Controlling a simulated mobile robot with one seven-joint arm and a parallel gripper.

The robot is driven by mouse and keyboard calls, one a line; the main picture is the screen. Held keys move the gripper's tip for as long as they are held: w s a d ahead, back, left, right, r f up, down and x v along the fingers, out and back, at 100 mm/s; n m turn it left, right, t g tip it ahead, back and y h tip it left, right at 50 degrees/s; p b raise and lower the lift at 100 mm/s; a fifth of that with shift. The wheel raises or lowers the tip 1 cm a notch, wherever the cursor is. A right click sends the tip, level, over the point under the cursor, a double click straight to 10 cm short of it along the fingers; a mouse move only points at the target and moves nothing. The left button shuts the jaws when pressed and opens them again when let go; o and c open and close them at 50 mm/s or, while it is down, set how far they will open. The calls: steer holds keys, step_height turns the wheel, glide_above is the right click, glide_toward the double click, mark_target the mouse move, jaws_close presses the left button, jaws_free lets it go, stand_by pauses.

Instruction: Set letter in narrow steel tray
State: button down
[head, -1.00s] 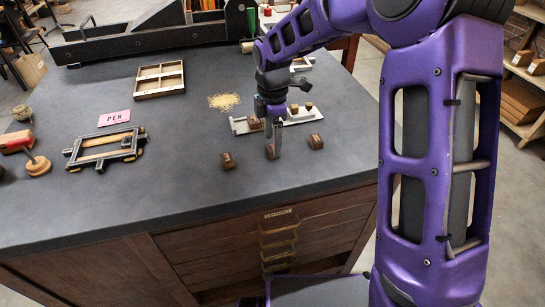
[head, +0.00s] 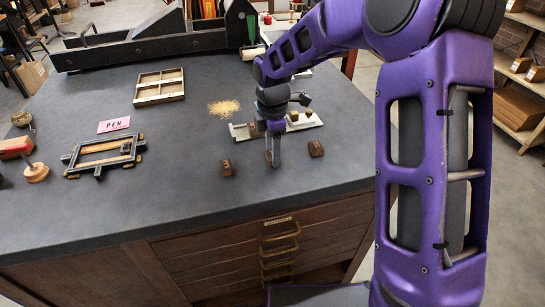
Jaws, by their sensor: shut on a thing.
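My gripper (head: 273,158) points straight down over the bench, just in front of the narrow steel tray (head: 238,132). It is shut on a small dark wooden letter block (head: 268,158), mostly hidden by the fingers. I cannot tell whether the block is clear of the bench top. The tray lies crosswise behind the gripper, and my wrist hides its middle. A brown block (head: 256,129) sits in its left part. Two more loose letter blocks stand on the bench, one to the left (head: 228,169) and one to the right (head: 316,149) of my gripper.
Light knobs (head: 300,117) stand on the tray's right part. A pile of yellowish grains (head: 224,107) lies behind it. A metal frame (head: 104,155), a pink PEN card (head: 114,125) and a wooden divided box (head: 159,86) are to the left. The bench's front middle is clear.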

steer(key=shift+r+p, duration=2.2)
steer(key=shift+r, duration=0.35)
